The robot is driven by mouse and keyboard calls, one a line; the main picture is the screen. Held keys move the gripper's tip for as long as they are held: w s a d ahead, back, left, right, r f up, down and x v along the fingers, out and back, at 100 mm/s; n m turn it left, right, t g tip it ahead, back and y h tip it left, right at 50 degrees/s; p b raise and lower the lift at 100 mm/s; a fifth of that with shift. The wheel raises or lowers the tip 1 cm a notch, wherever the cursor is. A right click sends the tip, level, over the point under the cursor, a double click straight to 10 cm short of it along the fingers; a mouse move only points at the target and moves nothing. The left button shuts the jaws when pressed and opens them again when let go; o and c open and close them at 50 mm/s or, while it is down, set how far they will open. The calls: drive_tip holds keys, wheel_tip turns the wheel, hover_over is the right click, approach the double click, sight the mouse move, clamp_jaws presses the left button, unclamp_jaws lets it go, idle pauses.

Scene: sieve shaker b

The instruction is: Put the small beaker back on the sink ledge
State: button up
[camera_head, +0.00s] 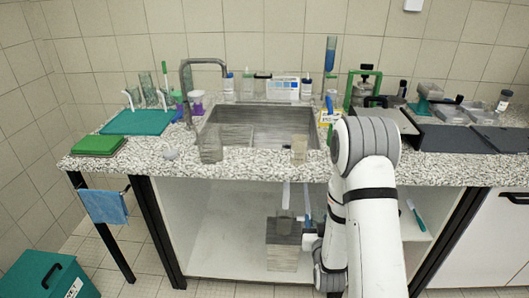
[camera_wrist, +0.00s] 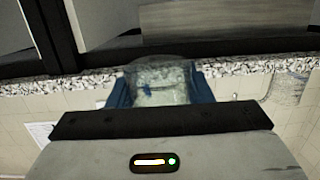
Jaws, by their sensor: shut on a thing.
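The small beaker (camera_head: 300,150) is clear and looks upright, at the front strip of the counter before the sink. My gripper (camera_head: 296,188) reaches towards the counter from the front, its blue fingers pointing at the sink. In the wrist view the fingers are shut on the clear beaker (camera_wrist: 160,85), one on each side. The speckled counter edge (camera_wrist: 60,85) runs behind it there. I cannot tell whether the beaker's base touches the ledge. The sink (camera_head: 255,122) is an open metal basin just behind.
A larger grey see-through vessel (camera_head: 210,145) stands on the front ledge to the left. A tap (camera_head: 186,85) rises at the sink's left. Bottles and a box (camera_head: 283,88) line the back. A green-framed device (camera_head: 362,88) stands right. The ledge between the two vessels looks clear.

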drive_tip(key=shift+w, duration=0.35)
drive_tip(key=shift+w+r, duration=0.1)
